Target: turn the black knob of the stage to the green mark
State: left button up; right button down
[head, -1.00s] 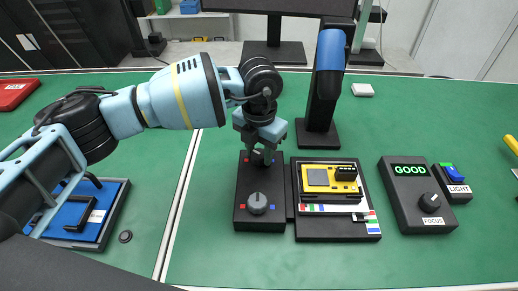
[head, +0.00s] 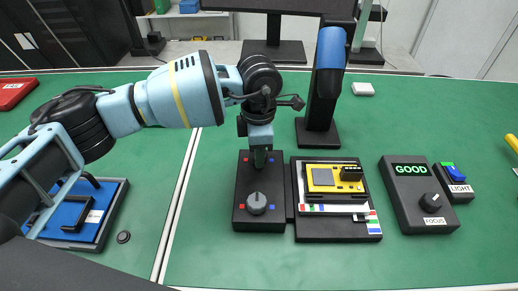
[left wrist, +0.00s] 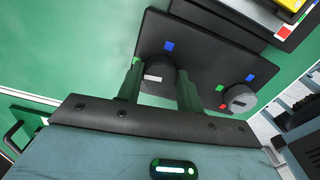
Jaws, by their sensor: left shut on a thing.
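My left gripper (head: 260,158) points down at the far end of the black control box (head: 243,200). Its fingers (left wrist: 160,84) are shut on the black knob (left wrist: 160,68), one on each side, and hide it in the head view. A white mark shows on the knob in the left wrist view. The grey knob (head: 256,203) at the near end of the box is free. The stage (head: 310,231) beside the box carries a yellow plate (head: 321,177) and strips with red, green and blue marks; a green mark (head: 314,208) lies on the front strip. My right gripper is not in view.
A focus box (head: 405,205) with a lit "GOOD" display and a light switch box (head: 453,184) stand to the right. A black stand with a blue top (head: 331,48) rises behind the stage. A blue tray (head: 105,225) lies at the left.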

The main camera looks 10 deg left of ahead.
pick_arm(q)
jog(key=shift+m, duration=0.7)
jog(key=o, duration=1)
jog(key=shift+r, duration=3.95)
jog(key=shift+f, duration=0.1)
